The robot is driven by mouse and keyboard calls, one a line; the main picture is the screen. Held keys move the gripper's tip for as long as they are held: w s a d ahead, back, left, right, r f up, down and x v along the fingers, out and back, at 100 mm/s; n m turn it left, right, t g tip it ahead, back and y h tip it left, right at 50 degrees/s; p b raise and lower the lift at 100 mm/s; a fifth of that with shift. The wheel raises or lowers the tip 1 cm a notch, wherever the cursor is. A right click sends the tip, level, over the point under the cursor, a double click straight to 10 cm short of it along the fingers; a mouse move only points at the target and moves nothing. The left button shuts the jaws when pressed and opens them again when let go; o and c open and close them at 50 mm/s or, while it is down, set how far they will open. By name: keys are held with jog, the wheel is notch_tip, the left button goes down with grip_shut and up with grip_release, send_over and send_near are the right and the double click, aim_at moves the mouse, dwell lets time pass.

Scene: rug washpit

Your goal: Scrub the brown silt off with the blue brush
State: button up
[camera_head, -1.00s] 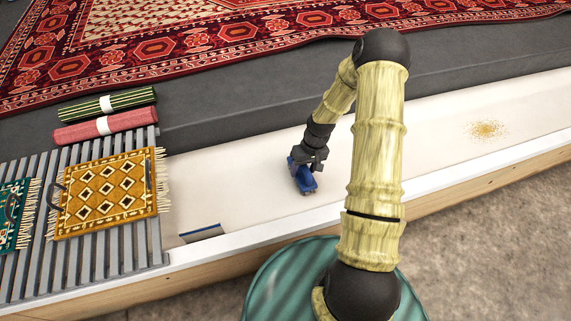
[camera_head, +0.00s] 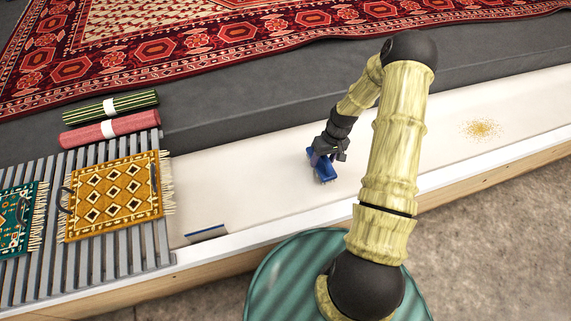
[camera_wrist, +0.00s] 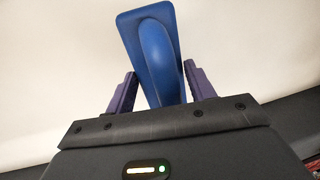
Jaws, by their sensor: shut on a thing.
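The blue brush (camera_head: 323,169) is in my gripper (camera_head: 326,153), over the white trough in the head view. In the wrist view the blue brush (camera_wrist: 158,52) sits between the two purple fingers of my gripper (camera_wrist: 160,88), which is shut on its raised grip. I cannot tell whether its underside touches the trough floor. The brown silt (camera_head: 481,129) is a speckled, tan patch on the trough floor to the right, well apart from the brush.
The white trough (camera_head: 250,190) is mostly clear, with a blue-edged piece (camera_head: 206,232) at its left end. A grey slatted rack (camera_head: 110,250) holds a yellow rug (camera_head: 118,195) and a teal rug (camera_head: 15,222). Rolled rugs (camera_head: 110,130) and a large red rug (camera_head: 200,45) lie behind.

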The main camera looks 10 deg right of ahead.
jog(key=shift+r+p, duration=2.35)
jog(key=shift+r, duration=0.3)
jog(key=a+r+m+p, duration=0.1)
jog(key=a+r+p, duration=0.3)
jog(key=r, duration=0.6)
jog(key=w+a+r+p, duration=0.1)
jog(key=a+r+p, duration=0.4)
jog(key=r, duration=0.6)
jog(key=shift+a+m, duration=0.35)
jog(key=shift+m, duration=0.05)
jog(key=shift+d+f, duration=0.1)
